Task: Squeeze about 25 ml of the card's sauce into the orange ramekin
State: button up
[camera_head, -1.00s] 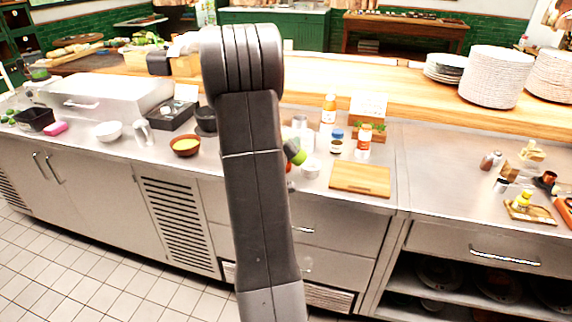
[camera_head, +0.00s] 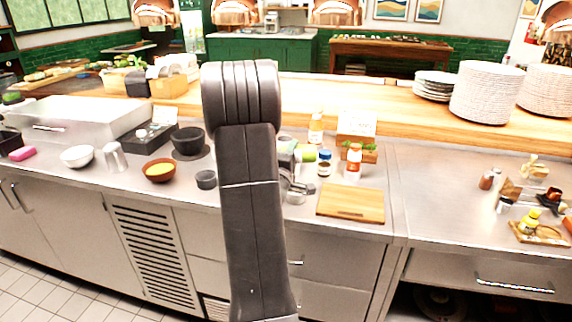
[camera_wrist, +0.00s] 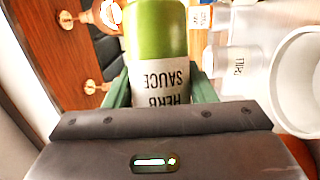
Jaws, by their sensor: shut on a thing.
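My gripper (camera_wrist: 160,92) is shut on a green sauce bottle (camera_wrist: 157,35) with a white label reading HERB SAUCE, upside down in the wrist view. In the head view the green bottle (camera_head: 307,154) pokes out right of my arm, above the counter; my arm hides the gripper and the rest of the bottle. A white card (camera_head: 357,122) stands on the counter at the back; its writing is too small to read. I cannot make out the orange ramekin; my arm may hide it. A white round vessel (camera_wrist: 305,85) is at the right of the wrist view.
A white-capped bottle (camera_head: 353,161) and a blue-capped jar (camera_head: 324,163) stand right of the held bottle. A cutting board (camera_head: 350,203) lies in front of them.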

jog(key=shift+d+r+n+t, duration=0.15)
jog(key=shift+n+t, duration=0.25)
jog(key=shift+n, duration=0.7)
jog(key=shift+a+n+t+b, duration=0.35)
jog(key=shift+n+b, duration=0.25)
jog(key=shift+n, duration=0.1)
jog(key=n+b, duration=0.1)
jog(key=a+n+t+y, duration=0.1)
jog(key=n, duration=0.1)
jog(key=shift+a+r+n+b, duration=0.1)
jog(key=shift+r+n+b, duration=0.2)
jog(key=shift+r+b, duration=0.05)
jog(key=n+y+b, duration=0.1)
jog(key=n, duration=0.1)
jog(key=a+r+n+t+y, duration=0.1)
jog(key=n, duration=0.1)
jog(key=shift+a+r+n+b, duration=0.1)
jog(key=shift+a+n+b, duration=0.1)
jog(key=shift+n+b, duration=0.2)
jog(key=shift+c, duration=0.5)
jog(key=shift+c, duration=1.3)
dwell(0.7)
dwell(0.5)
